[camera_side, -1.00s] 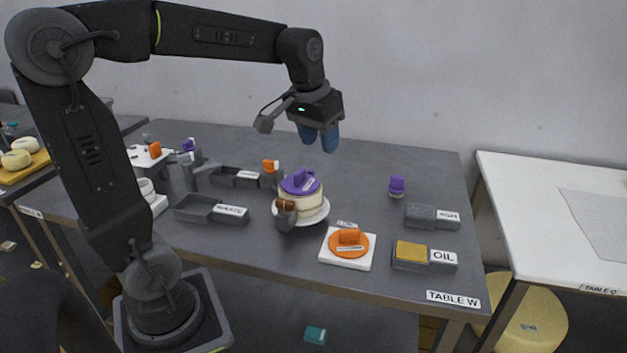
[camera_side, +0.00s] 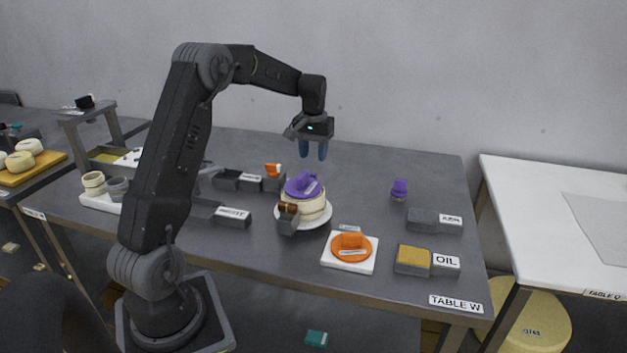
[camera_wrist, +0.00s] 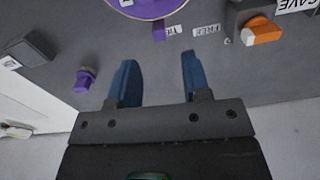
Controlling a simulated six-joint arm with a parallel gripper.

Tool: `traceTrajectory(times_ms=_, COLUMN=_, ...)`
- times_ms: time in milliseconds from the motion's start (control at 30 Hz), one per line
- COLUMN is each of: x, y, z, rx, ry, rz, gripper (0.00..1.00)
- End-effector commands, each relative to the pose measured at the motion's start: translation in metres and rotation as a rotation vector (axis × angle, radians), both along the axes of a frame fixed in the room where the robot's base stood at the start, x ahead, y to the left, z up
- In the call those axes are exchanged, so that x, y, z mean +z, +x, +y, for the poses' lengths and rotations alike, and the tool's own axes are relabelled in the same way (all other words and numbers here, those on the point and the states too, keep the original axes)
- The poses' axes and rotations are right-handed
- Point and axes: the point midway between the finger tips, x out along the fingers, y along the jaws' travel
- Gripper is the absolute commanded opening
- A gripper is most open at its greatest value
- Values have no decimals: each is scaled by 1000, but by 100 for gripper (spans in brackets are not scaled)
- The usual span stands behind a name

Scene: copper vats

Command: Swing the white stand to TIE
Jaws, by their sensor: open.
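The white stand (camera_side: 321,222) is a round white turntable-like plate on the table, left of centre in the side view. A cream drum (camera_side: 312,207) with a purple lid and raised purple grip (camera_side: 301,185) sits on it. In the wrist view the purple lid (camera_wrist: 135,8) is cut off by the top edge, and a small purple tab (camera_wrist: 158,30) points beside a TIE label (camera_wrist: 172,30). A second label (camera_wrist: 206,30) lies to its right, hard to read. My gripper (camera_side: 313,152) is open and empty, above and behind the lid; its blue fingers (camera_wrist: 158,62) show in the wrist view.
A grey block with brown pieces (camera_side: 288,218) stands against the stand's front left. An orange-topped white board (camera_side: 350,252), an OIL tray (camera_side: 412,262) and a purple knob (camera_side: 400,188) are to the right.

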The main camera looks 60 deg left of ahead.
Motion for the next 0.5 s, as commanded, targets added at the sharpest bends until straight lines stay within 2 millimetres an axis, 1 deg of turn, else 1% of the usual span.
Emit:
traceTrajectory(times_ms=33, x=-13, y=-1, z=-1, rx=-1, ry=-4, rz=5, gripper=44)
traceTrajectory(times_ms=200, x=-47, y=0, z=-1, rx=-1, ry=-3, rz=3, gripper=44)
traceTrajectory(times_ms=300, x=-63, y=-1, z=-1, rx=-1, ry=-3, rz=3, gripper=44)
traceTrajectory(times_ms=400, x=-76, y=0, z=-1, rx=-1, ry=-1, rz=1, gripper=44)
traceTrajectory(times_ms=500, x=-84, y=0, z=-1, rx=-1, ry=-1, rz=1, gripper=44)
